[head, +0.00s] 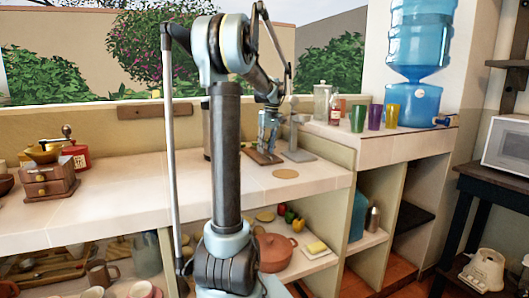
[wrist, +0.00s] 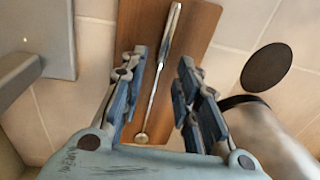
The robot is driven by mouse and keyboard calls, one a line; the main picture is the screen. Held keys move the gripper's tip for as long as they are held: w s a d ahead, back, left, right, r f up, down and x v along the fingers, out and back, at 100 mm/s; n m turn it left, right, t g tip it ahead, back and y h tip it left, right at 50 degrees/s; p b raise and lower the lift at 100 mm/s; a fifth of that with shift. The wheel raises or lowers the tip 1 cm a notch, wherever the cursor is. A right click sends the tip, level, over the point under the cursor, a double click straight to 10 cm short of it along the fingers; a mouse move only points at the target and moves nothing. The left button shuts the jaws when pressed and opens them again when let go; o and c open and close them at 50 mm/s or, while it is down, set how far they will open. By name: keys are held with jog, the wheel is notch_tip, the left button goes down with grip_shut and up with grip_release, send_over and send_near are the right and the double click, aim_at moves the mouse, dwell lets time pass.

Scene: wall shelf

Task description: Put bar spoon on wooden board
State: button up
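The bar spoon (wrist: 160,72) is a long thin metal rod with a small round end, and in the wrist view it lies along the wooden board (wrist: 194,27). The board also shows on the counter in the head view (head: 264,159). My gripper (wrist: 159,62) has blue finger pads spread apart, one on each side of the spoon, with a gap to it on both sides. In the head view my gripper (head: 269,128) is just above the board, pointing down. The spoon cannot be made out in the head view.
A grey metal stand (head: 297,154) is right of the board, close to it. A dark cylinder (head: 206,128) stands to its left. A round coaster (head: 286,173) lies in front. Green, purple and yellow cups (head: 374,117) stand on the higher ledge. The counter's left middle is clear.

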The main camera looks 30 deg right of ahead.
notch_tip(320, 180, up, 11)
jog(key=d, duration=0.1)
jog(key=shift+s+d, duration=0.15)
jog(key=shift+f, duration=0.15)
dwell(0.4)
